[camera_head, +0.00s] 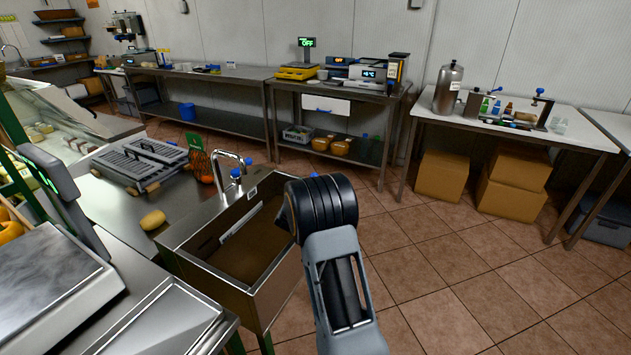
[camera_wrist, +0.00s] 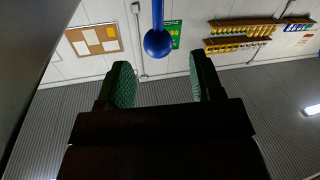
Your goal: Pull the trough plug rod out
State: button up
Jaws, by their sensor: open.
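The trough (camera_head: 277,278) is a steel basin with a brown inside, left of my arm in the head view. In the wrist view, a blue rod with a ball end (camera_wrist: 157,43) comes in from the top edge. I take it for the plug rod; its lower end is out of view. My gripper (camera_wrist: 160,62) is open, with green-padded fingers either side of the ball's line. The ball appears at or just beyond the fingertips, not clasped. In the head view my own arm hides the gripper and perhaps the rod; a small blue spot (camera_head: 314,175) shows above the arm.
A faucet (camera_head: 231,158) with blue knobs stands at the trough's back edge. A yellow oval item (camera_head: 153,220) and grey racks (camera_head: 140,162) lie on the counter to the left. Scales (camera_head: 55,290) stand at front left. The tiled floor (camera_head: 460,270) to the right is clear.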

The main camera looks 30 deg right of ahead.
aim_at(316, 174)
jog(key=shift+x, duration=3.5)
jog(key=shift+s, duration=0.1)
grip_shut()
